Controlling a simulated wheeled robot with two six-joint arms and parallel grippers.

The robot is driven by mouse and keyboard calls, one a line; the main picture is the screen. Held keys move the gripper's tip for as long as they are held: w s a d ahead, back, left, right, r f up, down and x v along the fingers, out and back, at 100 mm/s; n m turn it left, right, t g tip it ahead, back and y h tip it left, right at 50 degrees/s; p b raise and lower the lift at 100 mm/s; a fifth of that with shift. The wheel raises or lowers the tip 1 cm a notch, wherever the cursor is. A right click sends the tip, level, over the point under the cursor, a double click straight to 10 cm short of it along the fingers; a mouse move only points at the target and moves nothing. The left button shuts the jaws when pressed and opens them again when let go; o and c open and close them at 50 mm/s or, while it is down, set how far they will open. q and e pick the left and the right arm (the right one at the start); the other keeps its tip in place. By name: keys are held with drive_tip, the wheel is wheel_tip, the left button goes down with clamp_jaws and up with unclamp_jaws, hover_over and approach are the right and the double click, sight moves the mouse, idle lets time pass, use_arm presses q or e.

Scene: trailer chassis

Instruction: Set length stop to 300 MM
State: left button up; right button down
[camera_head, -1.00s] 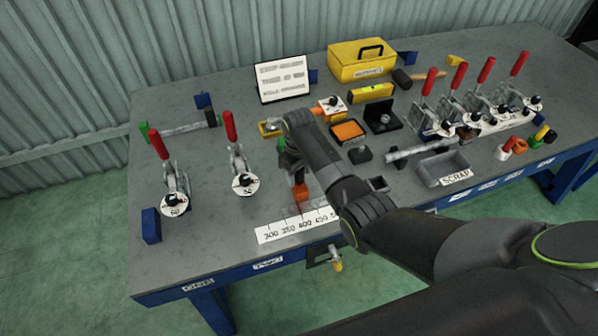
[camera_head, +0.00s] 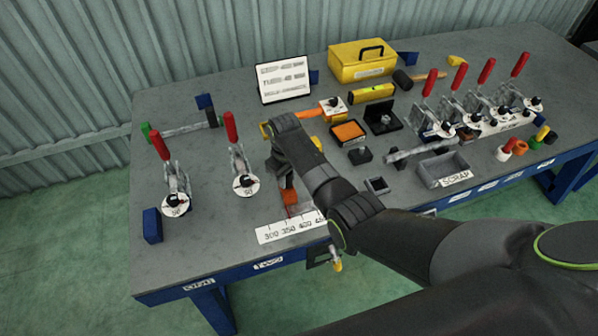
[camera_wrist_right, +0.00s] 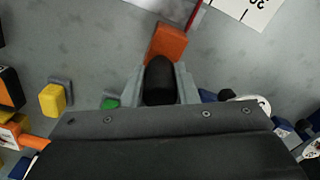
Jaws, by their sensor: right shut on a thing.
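The length stop (camera_head: 289,197) is an orange block with a thin red pointer and a dark handle. It stands behind the white scale strip (camera_head: 283,231) at the table's front edge, its pointer roughly near the 350 mark; the exact reading is unclear. My right gripper (camera_head: 281,172) is over the stop, partly hidden by my own arm. In the right wrist view the gripper (camera_wrist_right: 160,85) is shut on the black handle, with the orange block (camera_wrist_right: 167,43) just beyond it. The scale (camera_wrist_right: 245,10) shows only partly there. My left gripper is not in view.
Two red-handled toggle clamps (camera_head: 174,185) (camera_head: 240,170) stand left of the stop. A blue block (camera_head: 152,225) sits at the front left. A scrap tray (camera_head: 441,169) and several more clamps are to the right. Bare table lies between the left clamps and the scale.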

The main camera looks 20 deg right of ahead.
drive_tip(key=a, duration=0.3)
drive_tip(key=shift+a, duration=0.3)
drive_tip(key=c, duration=1.1)
unclamp_jaws()
drive_tip(key=shift+d, duration=0.1)
drive_tip(key=shift+r, duration=0.1)
wheel_tip(320, 180, up, 17)
drive_tip(key=shift+r+p, duration=0.1)
drive_tip(key=shift+p, duration=1)
